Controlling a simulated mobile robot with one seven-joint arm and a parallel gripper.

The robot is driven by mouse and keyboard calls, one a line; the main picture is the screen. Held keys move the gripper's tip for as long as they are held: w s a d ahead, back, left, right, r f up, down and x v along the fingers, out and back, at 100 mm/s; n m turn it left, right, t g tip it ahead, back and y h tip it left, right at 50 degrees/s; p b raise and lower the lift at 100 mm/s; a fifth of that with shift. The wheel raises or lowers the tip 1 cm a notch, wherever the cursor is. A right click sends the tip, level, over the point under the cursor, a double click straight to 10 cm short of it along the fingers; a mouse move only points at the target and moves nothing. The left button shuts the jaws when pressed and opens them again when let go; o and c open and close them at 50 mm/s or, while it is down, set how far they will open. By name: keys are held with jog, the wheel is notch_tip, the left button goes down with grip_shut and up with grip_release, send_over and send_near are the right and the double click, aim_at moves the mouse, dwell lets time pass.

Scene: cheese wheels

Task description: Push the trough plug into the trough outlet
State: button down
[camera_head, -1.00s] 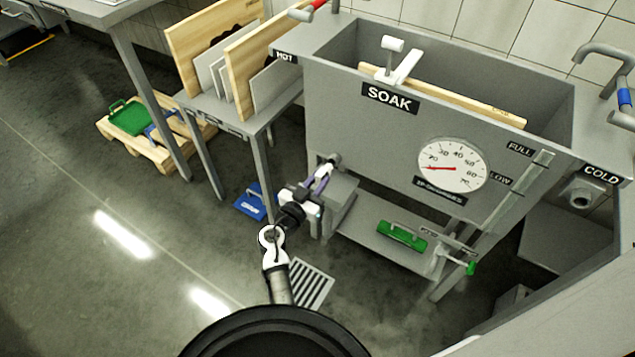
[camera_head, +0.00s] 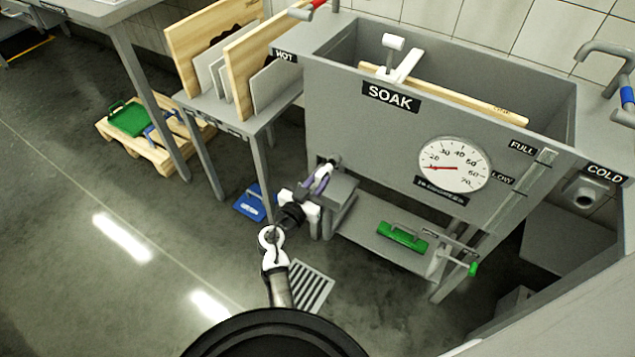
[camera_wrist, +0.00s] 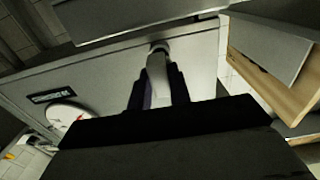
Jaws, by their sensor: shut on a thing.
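The grey soak trough (camera_head: 375,135) stands at the right in the head view, with a SOAK label and a round dial on its front. My gripper (camera_head: 318,180) is at the trough's lower left front. In the wrist view my gripper (camera_wrist: 158,95) is shut on the pale trough plug (camera_wrist: 157,72), which points toward the trough wall. The trough outlet (camera_head: 333,161) is a small grey fitting low on the trough front, right at the plug's far end. Its opening is hidden, and I cannot tell how deep the plug sits.
A side table (camera_head: 232,120) with upright boards stands left of the trough. A blue dustpan-like item (camera_head: 254,203) lies on the floor below. Open floor lies to the left.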

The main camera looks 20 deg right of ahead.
aim_at(324, 173)
jog(key=shift+b+x, duration=1.1)
jog(key=shift+x, duration=0.7)
jog(key=c, duration=1.2)
grip_release()
jog(key=shift+s+a, duration=0.1)
jog(key=b+v, duration=0.1)
jog(key=v, duration=0.5)
jog(key=shift+a+f, duration=0.1)
jog(key=shift+s+a, duration=0.4)
jog(key=shift+a, duration=0.05)
